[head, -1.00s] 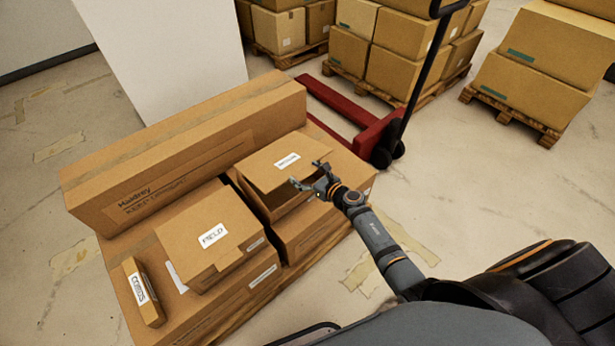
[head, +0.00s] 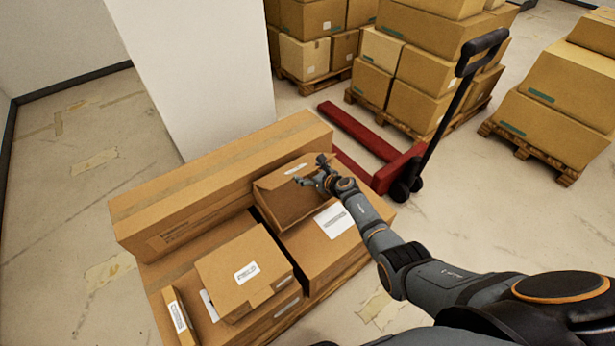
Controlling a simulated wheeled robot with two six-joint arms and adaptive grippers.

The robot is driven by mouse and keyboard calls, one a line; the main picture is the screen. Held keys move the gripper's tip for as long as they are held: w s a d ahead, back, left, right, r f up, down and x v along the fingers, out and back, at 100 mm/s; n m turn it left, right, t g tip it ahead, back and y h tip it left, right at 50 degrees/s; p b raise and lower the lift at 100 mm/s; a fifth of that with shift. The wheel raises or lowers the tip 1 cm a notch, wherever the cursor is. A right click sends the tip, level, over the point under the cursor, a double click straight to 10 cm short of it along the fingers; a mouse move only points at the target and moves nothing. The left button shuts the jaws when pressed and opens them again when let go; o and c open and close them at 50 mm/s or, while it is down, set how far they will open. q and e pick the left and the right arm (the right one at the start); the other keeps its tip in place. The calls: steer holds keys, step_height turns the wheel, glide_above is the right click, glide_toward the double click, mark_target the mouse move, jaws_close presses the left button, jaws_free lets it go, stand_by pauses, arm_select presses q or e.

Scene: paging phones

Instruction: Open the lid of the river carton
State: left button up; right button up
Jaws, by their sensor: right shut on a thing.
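A brown carton (head: 287,207) sits at the back right of the stacked boxes, against the long box. I take it for the river carton, but the white label on its top flap is too small to read. My left gripper is not in view.
A second labelled carton (head: 242,270) and a thin upright box (head: 179,318) stand in front. The long box (head: 220,188) lies behind. A red pallet jack (head: 385,170) and loaded pallets stand beyond.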

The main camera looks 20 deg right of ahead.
steer(key=shift+w+a, duration=0.25)
steer(key=shift+a, duration=0.55)
steer(key=shift+s+d+r, duration=0.2)
steer(key=shift+s, duration=0.05)
steer(key=shift+s+d, duration=0.15)
steer(key=shift+d, duration=0.35)
steer(key=shift+a+f, duration=0.1)
steer(key=shift+a, duration=0.2)
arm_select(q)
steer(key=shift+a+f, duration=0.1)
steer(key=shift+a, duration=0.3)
